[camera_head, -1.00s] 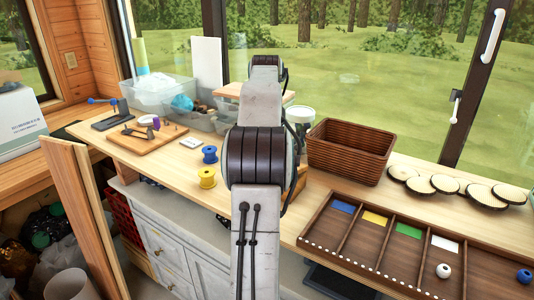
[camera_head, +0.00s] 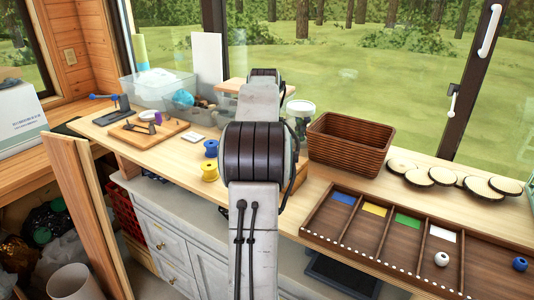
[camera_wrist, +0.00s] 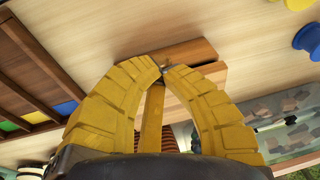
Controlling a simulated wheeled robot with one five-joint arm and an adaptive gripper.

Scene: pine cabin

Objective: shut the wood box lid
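The wood box is mostly hidden behind my arm in the head view; only a brown wooden side (camera_head: 300,173) shows at the arm's right edge. In the wrist view, brown wooden parts (camera_wrist: 192,52) lie just beyond my gripper (camera_wrist: 163,71). The gripper's yellow fingers curve inward and their tips meet or nearly meet beside the wood. Nothing is visibly held between them. Whether the tips touch the wood, and how far the lid is open, I cannot tell. My gripper is hidden behind the arm in the head view.
A brown woven basket (camera_head: 348,142) stands right of the arm, with a divided wooden tray (camera_head: 335,228) in front. Yellow (camera_head: 209,172) and blue (camera_head: 211,149) spools stand left. Clear bins (camera_head: 158,92) and a light board (camera_head: 233,86) are behind. Wood slices (camera_head: 442,176) lie at right.

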